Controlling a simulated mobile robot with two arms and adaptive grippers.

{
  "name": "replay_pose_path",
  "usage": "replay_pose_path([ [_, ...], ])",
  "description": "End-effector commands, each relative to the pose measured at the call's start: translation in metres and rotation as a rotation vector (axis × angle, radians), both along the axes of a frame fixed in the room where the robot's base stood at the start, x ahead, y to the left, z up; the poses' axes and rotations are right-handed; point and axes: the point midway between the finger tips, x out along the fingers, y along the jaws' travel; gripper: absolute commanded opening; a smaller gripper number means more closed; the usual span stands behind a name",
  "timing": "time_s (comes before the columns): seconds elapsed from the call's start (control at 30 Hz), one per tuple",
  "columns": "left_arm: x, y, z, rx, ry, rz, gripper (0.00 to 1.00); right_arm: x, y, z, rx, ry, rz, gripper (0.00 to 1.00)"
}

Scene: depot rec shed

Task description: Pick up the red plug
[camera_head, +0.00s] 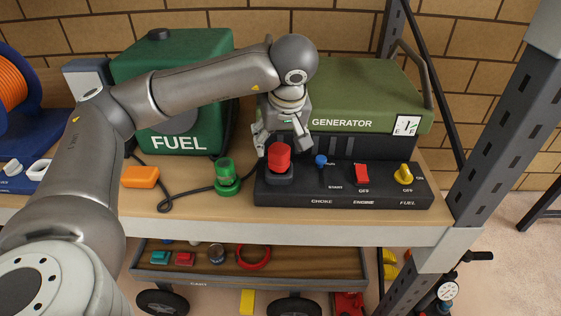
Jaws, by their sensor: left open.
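The red plug (279,158) is a short red cylinder. It stands upright in a black socket (279,177) at the left end of the black control panel in front of the green generator (355,88). My left gripper (282,150) reaches down from above with its fingers apart. One finger is at the left of the plug's top and one at its right. I cannot tell whether either finger touches the plug. My right gripper is out of view.
The panel also holds a blue choke lever (321,160), a red engine switch (362,174) and a yellow fuel knob (404,172). A green plug-like part (225,176), an orange block (140,176) and a green fuel can (190,60) stand left. A dark rack post (497,140) rises right.

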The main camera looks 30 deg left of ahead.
Motion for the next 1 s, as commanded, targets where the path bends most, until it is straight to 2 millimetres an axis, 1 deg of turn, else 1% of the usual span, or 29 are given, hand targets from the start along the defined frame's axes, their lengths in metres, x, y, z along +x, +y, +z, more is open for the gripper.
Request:
replay_pose_path([
  [0.03,0.001,0.002,-0.005,-0.001,0.002,0.001,0.66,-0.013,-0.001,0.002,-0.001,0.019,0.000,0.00],
  [0.1,0.003,0.004,-0.011,0.000,0.001,0.001,0.66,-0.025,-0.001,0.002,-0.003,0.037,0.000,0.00],
  [0.2,0.004,0.005,-0.017,-0.001,0.001,0.000,0.66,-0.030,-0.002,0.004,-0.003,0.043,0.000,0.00],
  [0.27,0.006,0.006,-0.021,-0.002,0.002,0.000,0.66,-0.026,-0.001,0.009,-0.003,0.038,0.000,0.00],
  [0.4,0.009,0.010,-0.041,-0.001,0.004,0.000,0.66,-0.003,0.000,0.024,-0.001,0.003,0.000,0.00],
  [0.5,0.014,0.014,-0.055,-0.002,0.002,0.001,0.66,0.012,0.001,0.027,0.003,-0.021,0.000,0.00],
  [0.53,0.014,0.014,-0.058,-0.003,0.002,0.001,0.66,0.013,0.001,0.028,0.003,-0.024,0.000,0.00],
  [0.67,0.016,0.016,-0.064,-0.002,-0.001,0.000,0.66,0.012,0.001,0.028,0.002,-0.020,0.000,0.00],
  [0.83,0.016,0.016,-0.065,-0.003,-0.002,0.000,0.66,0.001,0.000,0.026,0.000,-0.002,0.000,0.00],
  [0.87,0.016,0.016,-0.065,-0.003,-0.002,0.000,0.64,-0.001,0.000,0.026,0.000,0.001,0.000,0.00],
  [1.0,0.016,0.015,-0.064,-0.004,-0.001,0.000,0.46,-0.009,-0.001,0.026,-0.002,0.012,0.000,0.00],
])
